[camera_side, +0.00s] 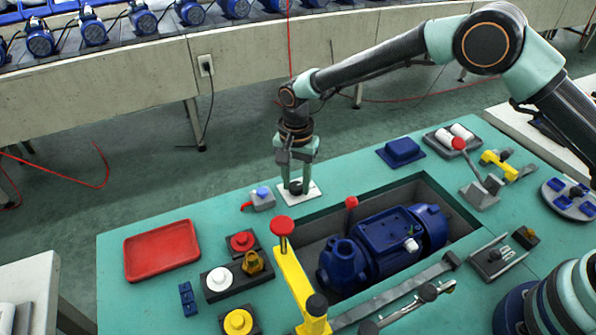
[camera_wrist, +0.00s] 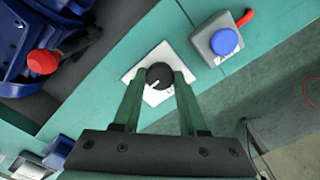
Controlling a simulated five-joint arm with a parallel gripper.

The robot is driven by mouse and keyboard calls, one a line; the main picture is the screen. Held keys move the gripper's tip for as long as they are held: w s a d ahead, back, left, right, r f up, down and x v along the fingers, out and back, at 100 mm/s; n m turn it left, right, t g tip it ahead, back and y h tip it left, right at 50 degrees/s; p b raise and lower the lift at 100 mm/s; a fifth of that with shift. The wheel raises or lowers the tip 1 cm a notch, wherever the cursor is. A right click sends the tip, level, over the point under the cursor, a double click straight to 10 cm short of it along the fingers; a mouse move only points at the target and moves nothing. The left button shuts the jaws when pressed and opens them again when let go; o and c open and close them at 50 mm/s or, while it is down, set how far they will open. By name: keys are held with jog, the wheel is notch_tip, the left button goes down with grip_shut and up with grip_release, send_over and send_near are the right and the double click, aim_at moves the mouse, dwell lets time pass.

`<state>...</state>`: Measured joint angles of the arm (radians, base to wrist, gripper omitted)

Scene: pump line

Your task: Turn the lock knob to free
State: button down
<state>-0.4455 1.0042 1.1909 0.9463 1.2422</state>
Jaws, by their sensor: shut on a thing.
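The lock knob (camera_wrist: 157,76) is a black round knob with a white pointer mark, on a white square plate (camera_wrist: 141,76) on the green bench. In the wrist view the mark points to the lower left; the plate's lettering is mostly hidden. My gripper (camera_wrist: 157,80) is shut on the knob, with one green finger on each side of it. In the side view my gripper (camera_side: 296,184) points straight down over the knob (camera_side: 295,187), at the bench's back edge beside the pump recess.
A grey box with a blue button (camera_side: 262,195) stands just left of the plate. The recess with the blue pump (camera_side: 385,240) lies in front. A red tray (camera_side: 161,250) is at the left. A red-knobbed lever (camera_side: 351,203) rises near the recess's back edge.

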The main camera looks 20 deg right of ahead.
aim_at(297, 185)
dwell(0.3)
jog(key=shift+c, duration=2.3)
grip_release()
notch_tip(297, 185, up, 12)
jog(key=shift+r, duration=0.15)
jog(key=s+d+r+n+t, duration=0.35)
jog(key=s+d+r, duration=0.25)
jog(key=d+r, duration=0.65)
jog(key=s+d+f+n+t, duration=0.1)
jog(key=s+d+n, duration=0.4)
jog(key=s+d, duration=0.5)
jog(key=s+t, duration=0.1)
jog(key=s, duration=0.2)
jog(key=shift+s+d+n, duration=0.15)
jog(key=shift+n, duration=0.2)
